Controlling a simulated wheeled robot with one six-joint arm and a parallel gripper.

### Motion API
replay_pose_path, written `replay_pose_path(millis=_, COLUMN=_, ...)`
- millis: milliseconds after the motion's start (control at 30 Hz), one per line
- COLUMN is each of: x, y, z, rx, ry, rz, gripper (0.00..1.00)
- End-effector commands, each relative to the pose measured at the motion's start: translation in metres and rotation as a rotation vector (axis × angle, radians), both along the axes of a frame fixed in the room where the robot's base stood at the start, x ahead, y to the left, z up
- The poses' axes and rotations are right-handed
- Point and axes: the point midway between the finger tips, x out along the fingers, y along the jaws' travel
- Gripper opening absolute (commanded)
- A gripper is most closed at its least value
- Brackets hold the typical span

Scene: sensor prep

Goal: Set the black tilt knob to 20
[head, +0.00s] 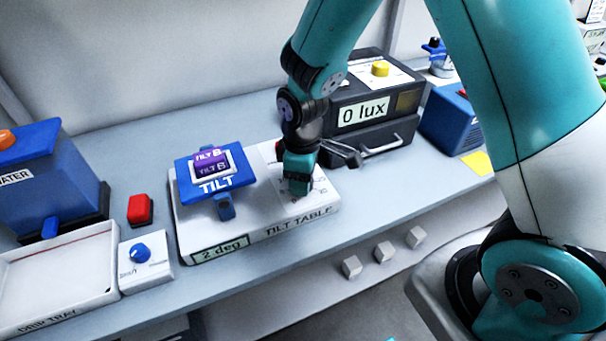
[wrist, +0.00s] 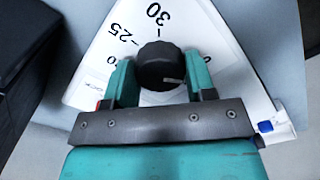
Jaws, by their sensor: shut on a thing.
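The black tilt knob (wrist: 158,66) sits on the white dial face of the tilt table, with the printed marks 25 and 30 showing beyond it in the wrist view. A light pointer line on the knob points to the right in that view. My gripper (wrist: 160,80) has one teal finger on each side of the knob and is shut on it. In the head view my gripper (head: 298,180) covers the knob. The tilt table (head: 262,243) shows 2 deg on its front display. A blue TILT plate (head: 215,185) on it carries a purple block (head: 210,163) marked TILT B.
A black box (head: 372,125) reading 0 lux stands behind my gripper. A red button (head: 140,209), a blue knob (head: 140,252) and a drip tray (head: 60,279) are to the left.

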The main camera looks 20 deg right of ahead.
Motion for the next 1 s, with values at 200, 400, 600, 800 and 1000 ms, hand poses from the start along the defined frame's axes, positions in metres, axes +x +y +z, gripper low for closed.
replay_pose_path(millis=200, x=0.0002, y=0.0, z=0.001, rx=0.0, ry=0.0, rz=-0.203, gripper=0.27)
replay_pose_path(millis=400, x=0.0002, y=0.0, z=0.0011, rx=0.0, ry=0.0, rz=-0.394, gripper=0.27)
replay_pose_path(millis=600, x=0.0005, y=0.0, z=0.0012, rx=0.0, ry=-0.001, rz=-0.584, gripper=0.27)
replay_pose_path(millis=800, x=0.0006, y=0.0, z=0.0012, rx=0.001, ry=-0.002, rz=-0.774, gripper=0.27)
replay_pose_path(millis=1000, x=0.0008, y=0.0001, z=0.0011, rx=0.001, ry=-0.002, rz=-0.964, gripper=0.27)
